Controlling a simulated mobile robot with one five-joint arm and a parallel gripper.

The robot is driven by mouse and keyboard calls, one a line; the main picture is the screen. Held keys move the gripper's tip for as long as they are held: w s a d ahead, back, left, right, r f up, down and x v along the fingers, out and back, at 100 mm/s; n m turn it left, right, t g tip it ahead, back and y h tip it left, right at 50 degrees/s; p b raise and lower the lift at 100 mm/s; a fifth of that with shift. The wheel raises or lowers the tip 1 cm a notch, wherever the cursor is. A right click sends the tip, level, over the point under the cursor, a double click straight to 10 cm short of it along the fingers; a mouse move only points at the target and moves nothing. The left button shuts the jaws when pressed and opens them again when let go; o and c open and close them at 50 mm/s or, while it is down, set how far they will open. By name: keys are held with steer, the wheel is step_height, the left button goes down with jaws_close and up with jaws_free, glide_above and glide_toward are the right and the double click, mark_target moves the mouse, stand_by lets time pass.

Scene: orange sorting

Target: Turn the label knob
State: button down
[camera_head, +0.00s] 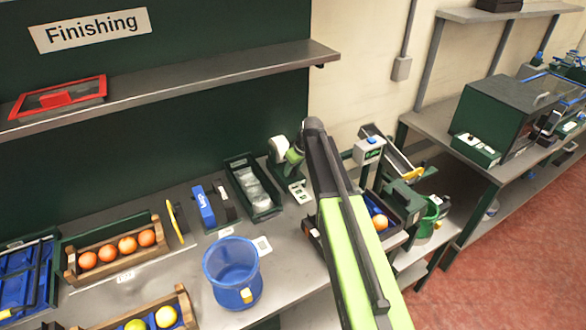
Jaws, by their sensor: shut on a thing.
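The label dispenser (289,181) stands on the bench at the back, with a white label roll (278,146) on top and white labels at its front. My gripper (293,158) is at the right side of the roll, at the end of my green and black arm. It is shut on the label knob at the dispenser; the knob itself is mostly hidden behind my gripper and wrist. The fingertips are small and hard to make out.
Left of the dispenser are a dark tray of bags (254,192), a blue tool (203,206) and a wooden crate of oranges (160,228). A blue bucket (230,262) stands in front. A shelf (200,83) hangs above. A scale-like device (369,152) stands right of my arm.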

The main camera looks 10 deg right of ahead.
steer(key=m, duration=0.2)
steer(key=m+h, duration=0.1)
steer(key=m, duration=0.1)
steer(key=m+h, duration=0.1)
steer(key=m, duration=0.1)
steer(key=shift+s+a, duration=0.1)
steer(key=shift+a, duration=0.15)
steer(key=shift+m, duration=0.4)
steer(key=c, duration=0.9)
jaws_free()
steer(key=shift+d+t, duration=0.1)
steer(key=shift+t, duration=0.2)
steer(key=shift+r, duration=0.1)
steer(key=p+v, duration=1.6)
steer(key=v, duration=0.1)
steer(key=shift+a, duration=0.4)
steer(key=shift+r, duration=0.1)
steer(key=shift+s, duration=0.1)
